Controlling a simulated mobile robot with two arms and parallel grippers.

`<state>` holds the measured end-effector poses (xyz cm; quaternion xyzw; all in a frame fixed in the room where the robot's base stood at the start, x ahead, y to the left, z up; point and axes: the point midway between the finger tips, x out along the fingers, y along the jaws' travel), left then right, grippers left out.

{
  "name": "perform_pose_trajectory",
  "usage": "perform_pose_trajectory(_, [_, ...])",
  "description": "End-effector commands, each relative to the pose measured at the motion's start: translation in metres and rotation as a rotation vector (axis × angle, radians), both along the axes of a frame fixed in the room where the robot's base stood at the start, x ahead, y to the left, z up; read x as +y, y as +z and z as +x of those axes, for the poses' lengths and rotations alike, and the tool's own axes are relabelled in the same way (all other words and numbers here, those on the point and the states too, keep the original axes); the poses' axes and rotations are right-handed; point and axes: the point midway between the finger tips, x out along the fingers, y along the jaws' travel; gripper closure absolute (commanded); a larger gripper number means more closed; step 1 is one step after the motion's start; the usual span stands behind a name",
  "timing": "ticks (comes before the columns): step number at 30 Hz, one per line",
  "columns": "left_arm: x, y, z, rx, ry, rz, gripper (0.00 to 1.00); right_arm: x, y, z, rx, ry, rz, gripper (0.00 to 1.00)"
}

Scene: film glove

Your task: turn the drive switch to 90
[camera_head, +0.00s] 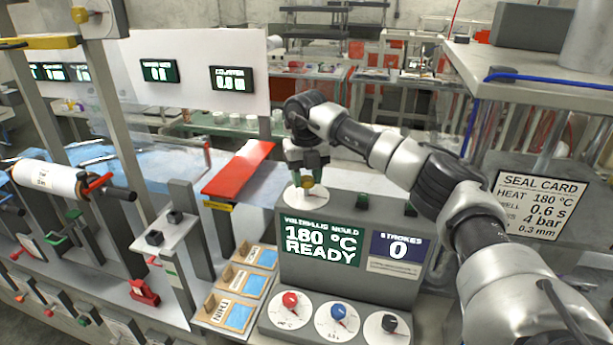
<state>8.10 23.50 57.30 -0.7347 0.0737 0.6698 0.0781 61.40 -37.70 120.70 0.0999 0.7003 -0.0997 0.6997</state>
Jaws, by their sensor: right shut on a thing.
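The drive switch appears to be the white round dial (296,197) with a small yellowish knob (307,182), on top of the grey mould console (330,212); I can read no label on it. My right gripper (307,176) reaches in from the right, points down over the dial and is shut on the knob. The fingers hide part of the knob, and its angle cannot be read. My left gripper is not in view.
The console front has a green screen (320,243) reading 180 °C READY and a strokes display (397,248) reading 0. Red (291,299), blue (338,311) and black (389,323) knobs sit below. A red plate (238,168) stands left of the dial.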

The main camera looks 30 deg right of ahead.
Motion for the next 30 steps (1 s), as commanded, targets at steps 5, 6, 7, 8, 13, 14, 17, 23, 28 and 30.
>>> perform_pose_trajectory(5, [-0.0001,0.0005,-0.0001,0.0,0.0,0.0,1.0,-0.0004,0.0018,0.0006,-0.004,-0.085,0.0,0.84])
perform_pose_trajectory(6, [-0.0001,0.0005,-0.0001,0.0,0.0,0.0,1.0,-0.0005,0.0018,0.0006,-0.004,-0.099,0.0,0.84])
perform_pose_trajectory(7, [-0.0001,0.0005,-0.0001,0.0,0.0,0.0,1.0,-0.0005,0.0019,0.0006,-0.005,-0.108,-0.001,0.84])
perform_pose_trajectory(8, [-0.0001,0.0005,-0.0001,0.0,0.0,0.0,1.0,-0.0005,0.0019,0.0007,-0.005,-0.115,-0.001,0.84])
perform_pose_trajectory(13, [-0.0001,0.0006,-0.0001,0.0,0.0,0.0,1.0,-0.0006,0.002,0.0007,-0.005,-0.143,-0.001,0.84])
perform_pose_trajectory(14, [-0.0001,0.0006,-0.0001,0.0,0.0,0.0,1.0,-0.0006,0.002,0.0007,-0.005,-0.145,-0.001,0.84])
perform_pose_trajectory(17, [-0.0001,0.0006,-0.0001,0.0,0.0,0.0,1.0,-0.0006,0.002,0.0008,-0.005,-0.15,-0.001,0.84])
perform_pose_trajectory(23, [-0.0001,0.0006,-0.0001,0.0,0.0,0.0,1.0,-0.0007,0.0021,0.0007,-0.006,-0.151,-0.001,0.84])
perform_pose_trajectory(28, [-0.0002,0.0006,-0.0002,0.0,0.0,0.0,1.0,-0.0008,0.0021,0.0007,-0.006,-0.15,-0.001,0.5])
perform_pose_trajectory(30, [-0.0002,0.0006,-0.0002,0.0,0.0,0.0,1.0,-0.0007,0.0017,0.0006,-0.005,-0.15,-0.001,0.39])
